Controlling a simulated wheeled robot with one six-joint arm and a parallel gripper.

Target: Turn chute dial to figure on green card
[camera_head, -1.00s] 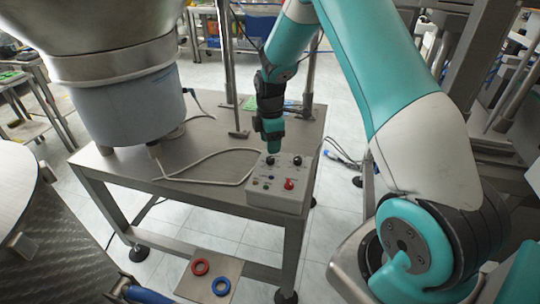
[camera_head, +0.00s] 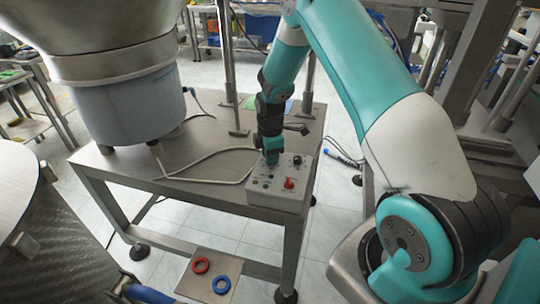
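A grey control box (camera_head: 277,199) stands at the front right corner of the steel table. Its top carries a black dial (camera_head: 297,160) at the back right and a red knob (camera_head: 289,183) at the front right. My gripper (camera_head: 271,158) points down at the back left of the box and covers the other black dial there. I cannot tell whether its fingers touch that dial or how far apart they are. A small green patch (camera_head: 250,102), perhaps the green card, shows behind my arm at the table's back; no figure is readable on it.
The steel table (camera_head: 215,137) is mostly bare, with a pale cable (camera_head: 205,181) running to the box. A large feeder bowl (camera_head: 120,108) stands at its left. A red ring (camera_head: 200,266) and a blue ring (camera_head: 222,285) lie on a plate below the front edge.

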